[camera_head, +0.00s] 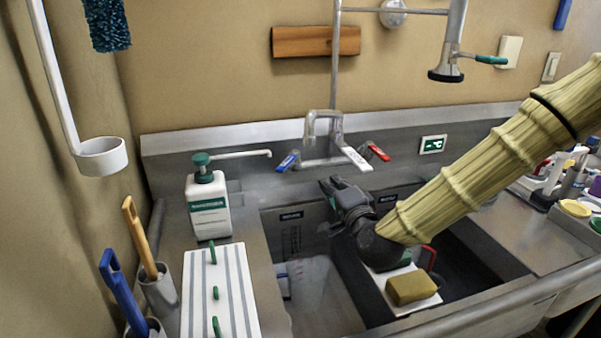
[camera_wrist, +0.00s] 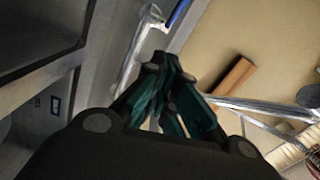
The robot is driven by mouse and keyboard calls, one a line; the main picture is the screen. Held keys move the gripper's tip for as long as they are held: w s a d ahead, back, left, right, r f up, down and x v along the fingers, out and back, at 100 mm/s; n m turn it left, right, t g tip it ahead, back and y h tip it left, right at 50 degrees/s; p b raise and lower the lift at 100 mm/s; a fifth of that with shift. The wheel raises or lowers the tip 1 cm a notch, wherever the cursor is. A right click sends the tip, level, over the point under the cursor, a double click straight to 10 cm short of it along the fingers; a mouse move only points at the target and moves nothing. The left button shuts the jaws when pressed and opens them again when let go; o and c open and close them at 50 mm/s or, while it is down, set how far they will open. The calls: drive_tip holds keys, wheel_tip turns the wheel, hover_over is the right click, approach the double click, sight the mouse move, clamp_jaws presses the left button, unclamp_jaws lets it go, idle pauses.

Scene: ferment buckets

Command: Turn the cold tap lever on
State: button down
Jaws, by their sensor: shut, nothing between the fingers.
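The blue cold tap lever (camera_head: 287,161) sits on the left end of the chrome tap (camera_head: 322,125) on the back wall of the sink. A red lever (camera_head: 379,152) is on its right end. My gripper (camera_head: 328,188) is in front of and below the tap, over the sink, to the right of the blue lever and apart from it. Its fingers are shut and empty. In the wrist view the blue lever (camera_wrist: 178,12) shows at the top, beyond the fingers, partly cut by the frame edge.
A white pump bottle (camera_head: 208,205) with a long nozzle stands left of the tap. A yellow sponge (camera_head: 411,287) lies on a white board across the sink. A spray hose head (camera_head: 446,73) hangs at upper right. The space just before the blue lever looks clear.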

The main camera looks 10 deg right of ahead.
drive_tip(key=s+m+y, duration=0.1)
drive_tip(key=s+y, duration=0.1)
drive_tip(key=p, duration=0.2)
approach(288, 167)
drive_tip(key=w+d, duration=0.2)
drive_tip(key=w, duration=0.4)
drive_tip(key=shift+w+a+r, duration=0.1)
drive_tip(key=shift+w+a, duration=0.5)
drive_tip(key=shift+w, duration=0.05)
drive_tip(key=shift+a, duration=0.1)
drive_tip(key=shift+a+f+b, duration=0.2)
drive_tip(key=shift+a+b, duration=0.4)
drive_tip(key=shift+b, duration=0.05)
drive_tip(key=shift+w+a+r, duration=0.2)
drive_tip(key=shift+w+a, duration=0.05)
drive_tip(key=shift+a, duration=0.4)
drive_tip(key=shift+s+d, duration=0.1)
